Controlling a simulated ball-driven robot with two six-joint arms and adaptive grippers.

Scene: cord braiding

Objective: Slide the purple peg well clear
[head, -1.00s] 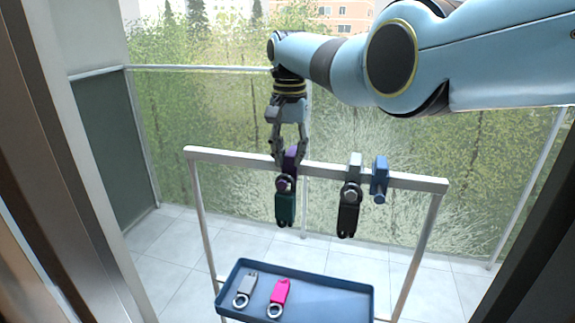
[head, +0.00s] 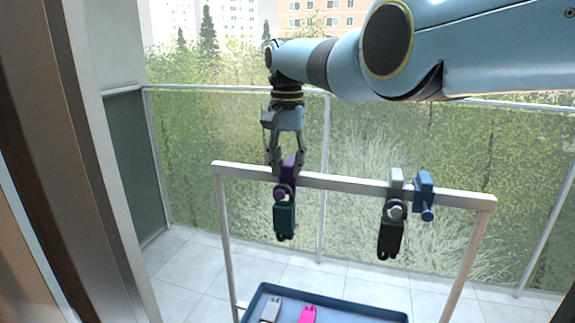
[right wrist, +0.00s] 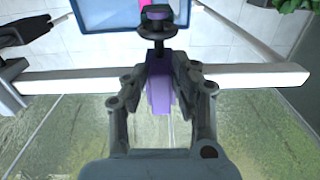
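The purple peg (head: 288,172) sits on the pale rail (head: 340,184), towards the rail's left end. A dark teal tag (head: 285,220) hangs from its front knob. My right gripper (head: 287,168) reaches down from above, with its fingers on both sides of the peg. In the right wrist view, the fingers (right wrist: 167,68) press against the sides of the purple peg (right wrist: 162,88), shut on it. My left gripper is in neither view.
A grey peg (head: 396,180) with a black tag (head: 390,240) and a blue peg (head: 424,190) sit close together right of it on the rail. A wide bare stretch of rail lies between. Below is a blue tray (head: 375,309) with grey (head: 271,309) and pink (head: 308,314) tags.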

